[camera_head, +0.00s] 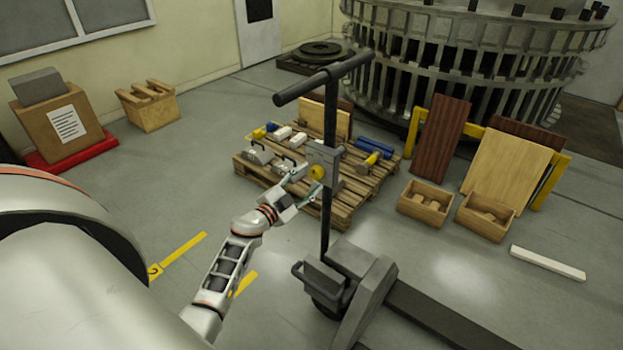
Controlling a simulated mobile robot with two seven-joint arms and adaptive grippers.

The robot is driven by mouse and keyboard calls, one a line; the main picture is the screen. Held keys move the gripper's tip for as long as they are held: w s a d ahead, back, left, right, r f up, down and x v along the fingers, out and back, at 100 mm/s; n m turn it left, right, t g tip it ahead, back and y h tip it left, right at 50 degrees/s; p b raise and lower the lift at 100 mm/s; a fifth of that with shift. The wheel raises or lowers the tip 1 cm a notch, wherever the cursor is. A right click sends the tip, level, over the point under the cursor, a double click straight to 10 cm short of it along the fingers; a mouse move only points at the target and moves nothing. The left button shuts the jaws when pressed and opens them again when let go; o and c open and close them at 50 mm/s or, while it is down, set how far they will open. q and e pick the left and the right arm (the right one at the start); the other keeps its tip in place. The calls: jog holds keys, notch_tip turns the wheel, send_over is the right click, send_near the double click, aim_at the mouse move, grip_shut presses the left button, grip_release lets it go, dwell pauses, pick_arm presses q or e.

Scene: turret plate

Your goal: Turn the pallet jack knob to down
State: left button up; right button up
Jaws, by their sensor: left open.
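The pallet jack (352,285) stands on the floor right of centre, with a dark upright post and a T-shaped handle (322,78) on top. A grey control box (325,158) is fixed partway up the post. A round yellow knob (317,172) sits on the side of the box that faces me. My left gripper (308,185) reaches in from the lower left and is open, with its fingertips close to the knob, just below and left of it. I cannot tell whether a finger touches the knob. My right gripper is not in view.
A wooden pallet (345,208) with tools and blocks stands behind the jack. Two small wooden crates (425,203) and leaning boards (505,168) are at right. A white bar (547,263) lies on the floor. A large ringed metal structure (480,60) fills the back. The floor at left is mostly clear.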

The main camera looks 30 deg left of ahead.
pick_arm(q)
jog(key=shift+w, duration=0.85)
jog(key=c, duration=1.1)
jog(key=shift+m, duration=1)
jog(key=shift+f+m+b, duration=0.1)
jog(key=shift+m+b, duration=0.35)
jog(key=shift+m, duration=0.75)
jog(key=m+b, duration=0.1)
jog(key=m, duration=0.4)
jog(key=shift+b, duration=0.35)
jog(key=shift+m, duration=0.4)
